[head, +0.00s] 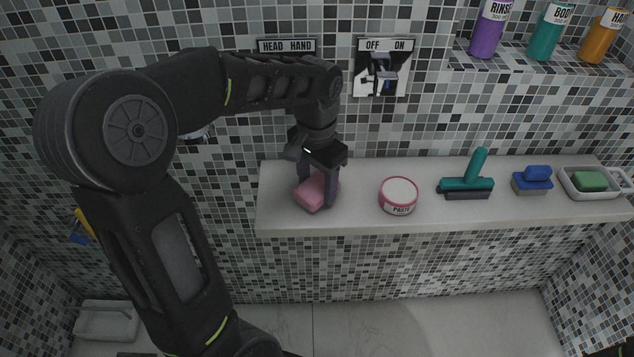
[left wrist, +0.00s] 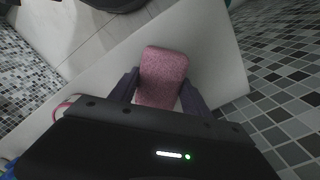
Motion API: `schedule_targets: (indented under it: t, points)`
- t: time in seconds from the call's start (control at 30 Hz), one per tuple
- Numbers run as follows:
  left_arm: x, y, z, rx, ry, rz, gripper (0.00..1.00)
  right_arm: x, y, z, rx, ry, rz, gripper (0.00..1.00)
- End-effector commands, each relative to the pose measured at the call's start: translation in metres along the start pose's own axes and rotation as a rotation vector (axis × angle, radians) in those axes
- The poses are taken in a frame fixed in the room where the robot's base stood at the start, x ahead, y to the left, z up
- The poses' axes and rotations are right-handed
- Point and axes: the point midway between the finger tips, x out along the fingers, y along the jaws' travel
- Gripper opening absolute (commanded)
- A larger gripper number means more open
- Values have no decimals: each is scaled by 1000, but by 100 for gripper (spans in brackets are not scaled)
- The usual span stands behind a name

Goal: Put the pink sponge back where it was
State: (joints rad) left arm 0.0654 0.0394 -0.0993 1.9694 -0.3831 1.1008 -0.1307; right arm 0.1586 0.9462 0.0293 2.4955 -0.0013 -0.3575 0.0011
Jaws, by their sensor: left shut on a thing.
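The pink sponge (head: 311,193) is at the left end of the white ledge in the head view. My left gripper (head: 318,190) comes down over it from above, with its fingers shut on its sides. In the left wrist view the sponge (left wrist: 162,76) sits between the two dark fingers of the left gripper (left wrist: 161,92), over the pale ledge (left wrist: 215,50). I cannot tell whether its underside touches the ledge.
On the ledge (head: 350,220), a pink-rimmed paste jar (head: 399,194) stands right of the sponge. Farther right are a teal squeegee (head: 467,185), a blue brush (head: 532,180) and a white dish with a green bar (head: 590,181). Bottles (head: 490,28) stand on a shelf above. A switch panel (head: 383,68) is behind.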

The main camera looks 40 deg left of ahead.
Motion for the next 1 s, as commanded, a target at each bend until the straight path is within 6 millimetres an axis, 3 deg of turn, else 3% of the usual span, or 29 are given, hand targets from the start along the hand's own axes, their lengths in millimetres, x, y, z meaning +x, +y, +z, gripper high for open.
schedule_targets:
  t: [0.87, 0.9, 1.0]
  points:
    - [13, 0, 0, 0, -1, 0, 26, 9, 3, 0, 0, 0, 0, 36]
    - [12, 0, 0, 0, 0, 0, 58, 8, 3, 0, 0, 0, 0, 36]
    - [12, 0, 0, 0, 0, 0, 66, 8, 3, 0, 0, 0, 0, 36]
